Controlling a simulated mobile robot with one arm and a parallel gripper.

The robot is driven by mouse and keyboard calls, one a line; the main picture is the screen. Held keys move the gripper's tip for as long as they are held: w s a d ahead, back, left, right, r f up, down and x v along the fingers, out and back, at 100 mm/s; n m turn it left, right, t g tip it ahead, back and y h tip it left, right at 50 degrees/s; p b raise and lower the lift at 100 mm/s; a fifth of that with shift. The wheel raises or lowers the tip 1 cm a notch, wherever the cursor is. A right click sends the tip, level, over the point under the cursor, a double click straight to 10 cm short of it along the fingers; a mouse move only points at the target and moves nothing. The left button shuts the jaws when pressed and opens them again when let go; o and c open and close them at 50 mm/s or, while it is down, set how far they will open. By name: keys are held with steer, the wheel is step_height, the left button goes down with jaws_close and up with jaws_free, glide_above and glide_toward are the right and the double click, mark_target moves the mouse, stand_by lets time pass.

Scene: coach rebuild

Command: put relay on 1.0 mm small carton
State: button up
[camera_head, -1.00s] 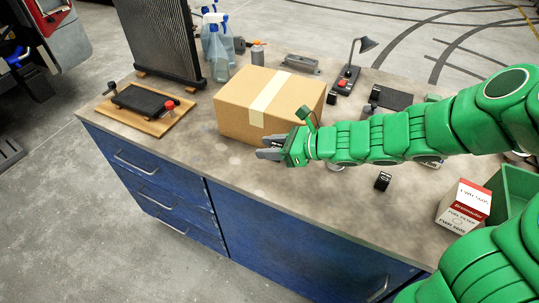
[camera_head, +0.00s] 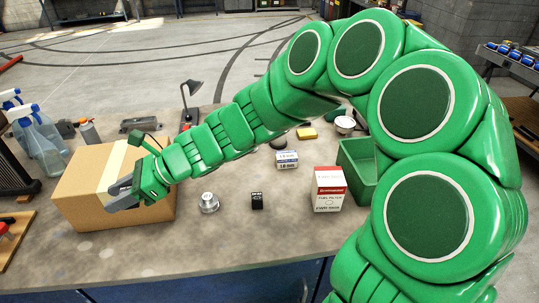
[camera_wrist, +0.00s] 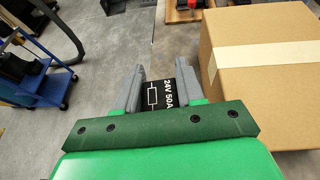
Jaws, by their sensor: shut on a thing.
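My gripper (camera_head: 117,194) is in front of the large cardboard box, above the bench in the head view. In the wrist view, my gripper (camera_wrist: 160,85) is shut on the relay (camera_wrist: 172,98), a black block marked "24V 50A" with a white symbol. The relay is mostly hidden by the fingers in the head view. The small carton (camera_head: 287,160), white and blue with "1.0 mm" lettering, stands on the bench to the right of my gripper, beyond the black block. Its top looks clear.
The large cardboard box (camera_head: 82,215) is close to my gripper; it also shows in the wrist view (camera_wrist: 265,100). A silver round part (camera_head: 208,203), a black block (camera_head: 257,201), a fuel filter box (camera_head: 328,190) and a green bin (camera_head: 357,165) stand on the bench.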

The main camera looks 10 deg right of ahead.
step_height(320, 180, up, 5)
steer(key=w+d+m+t, duration=0.3)
steer(key=w+d, duration=0.3)
steer(key=d, duration=0.3)
steer(key=w+d+m+t, duration=0.25)
steer(key=w+d, duration=0.25)
steer(key=d, duration=0.5)
steer(key=w+d+m+t+h, duration=0.2)
steer(key=d+m+t+h, duration=0.3)
steer(key=d, duration=1.6)
steer(key=y, duration=0.1)
glide_above(282, 153)
steer(key=s, duration=0.1)
steer(key=shift+t, duration=0.25)
steer(key=f, duration=1.3)
steer(key=shift+s+f, duration=0.2)
steer(key=shift+f, duration=0.05)
steer(key=shift+w+f, duration=0.75)
steer(key=shift+f, duration=1.65)
